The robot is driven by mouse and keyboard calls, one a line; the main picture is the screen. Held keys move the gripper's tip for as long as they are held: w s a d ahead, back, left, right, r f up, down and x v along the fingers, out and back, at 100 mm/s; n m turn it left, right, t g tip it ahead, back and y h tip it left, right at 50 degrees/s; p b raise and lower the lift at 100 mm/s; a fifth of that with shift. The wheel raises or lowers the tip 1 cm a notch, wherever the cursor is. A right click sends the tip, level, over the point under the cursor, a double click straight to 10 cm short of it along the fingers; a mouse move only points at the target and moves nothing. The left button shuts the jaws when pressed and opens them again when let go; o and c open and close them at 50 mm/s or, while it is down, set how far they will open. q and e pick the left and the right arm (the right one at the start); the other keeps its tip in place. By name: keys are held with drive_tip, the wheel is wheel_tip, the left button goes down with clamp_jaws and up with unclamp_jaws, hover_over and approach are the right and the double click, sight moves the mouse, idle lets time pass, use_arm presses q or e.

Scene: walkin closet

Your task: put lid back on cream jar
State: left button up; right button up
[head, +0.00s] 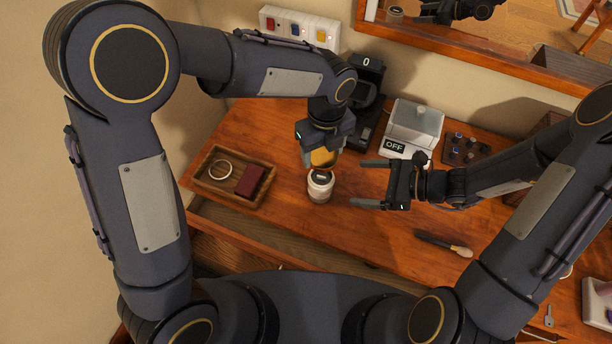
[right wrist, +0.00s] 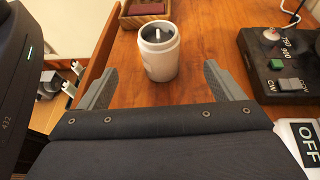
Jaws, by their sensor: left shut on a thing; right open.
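The cream jar (head: 320,188), white with a dark top, stands upright on the wooden table; it also shows in the right wrist view (right wrist: 158,52). My left gripper (head: 322,150) is shut on the gold lid (head: 324,158) and holds it just above and slightly behind the jar, apart from it in the head view. The lid does not show in the right wrist view. My right gripper (head: 357,183) is open and empty, right of the jar, its fingers pointing at it. In the right wrist view the jar stands just beyond the gap between the fingertips.
A wooden tray (head: 211,184) with a ring and a dark red box (head: 250,181) lies left of the jar. A black device (head: 366,78) and a white box marked OFF (head: 414,125) stand behind. A brush (head: 444,243) lies front right. An open drawer (head: 275,240) is below the table's front edge.

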drive_tip(key=shift+s, duration=0.1)
drive_tip(key=x, duration=1.2)
drive_tip(key=shift+r, duration=0.1)
drive_tip(key=c, duration=1.5)
use_arm(q)
hover_over(322, 176)
drive_tip(key=shift+f, duration=2.5)
use_arm(e)
drive_tip(key=shift+o, duration=0.2)
use_arm(q)
drive_tip(key=shift+f, duration=0.1)
drive_tip(key=shift+f, duration=0.8)
drive_tip(key=shift+f, duration=0.3)
